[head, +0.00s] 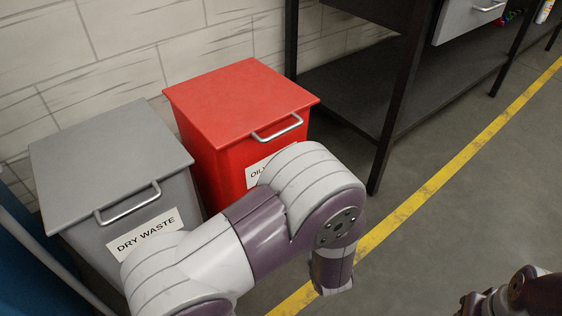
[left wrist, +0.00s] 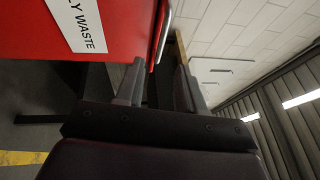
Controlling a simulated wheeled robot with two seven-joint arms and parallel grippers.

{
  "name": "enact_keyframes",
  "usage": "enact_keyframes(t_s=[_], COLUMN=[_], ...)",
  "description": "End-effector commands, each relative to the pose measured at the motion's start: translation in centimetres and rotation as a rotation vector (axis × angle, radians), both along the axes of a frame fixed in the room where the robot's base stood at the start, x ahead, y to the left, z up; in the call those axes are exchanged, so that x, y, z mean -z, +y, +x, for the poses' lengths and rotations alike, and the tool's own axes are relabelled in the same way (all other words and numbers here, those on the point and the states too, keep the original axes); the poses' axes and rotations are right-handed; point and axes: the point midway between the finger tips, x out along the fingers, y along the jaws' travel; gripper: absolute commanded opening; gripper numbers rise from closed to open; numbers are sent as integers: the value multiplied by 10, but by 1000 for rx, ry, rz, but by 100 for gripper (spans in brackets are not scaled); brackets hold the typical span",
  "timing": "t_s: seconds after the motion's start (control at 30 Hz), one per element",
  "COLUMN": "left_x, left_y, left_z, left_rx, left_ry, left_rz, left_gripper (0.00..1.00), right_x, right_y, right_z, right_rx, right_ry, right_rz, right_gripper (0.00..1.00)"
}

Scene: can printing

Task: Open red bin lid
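The red bin (head: 215,170) stands against the wall with its red lid (head: 240,100) closed. A silver handle (head: 277,128) is on the lid's front edge, and a white label sits below it, partly hidden by my left arm. In the left wrist view, my left gripper (left wrist: 160,75) is open, with its two fingers apart. The red bin fills the upper left there, and the silver handle (left wrist: 163,38) lies just ahead of the gap between the fingertips. My left gripper is hidden in the head view.
A grey DRY WASTE bin (head: 110,165) with a closed lid and silver handle stands left of the red bin. A dark metal workbench (head: 400,100) stands to the right. Grey floor with a yellow line (head: 440,190) lies clear in front.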

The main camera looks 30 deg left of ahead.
Motion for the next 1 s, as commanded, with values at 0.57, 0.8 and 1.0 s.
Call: enact_keyframes(t_s=[0.57,0.8,1.0], left_x=[-18,-24,-24], left_y=[81,88,87], left_z=[79,86,86], left_rx=[-10,-8,-7], left_ry=[-4,-1,-1], left_rz=[13,14,14], left_gripper=[38,38,28], right_x=[59,61,61], right_y=[0,0,0], right_z=[0,0,0], right_rx=[0,0,0], right_ry=[-1,0,-1], right_rz=[0,0,0], right_gripper=[43,43,43])
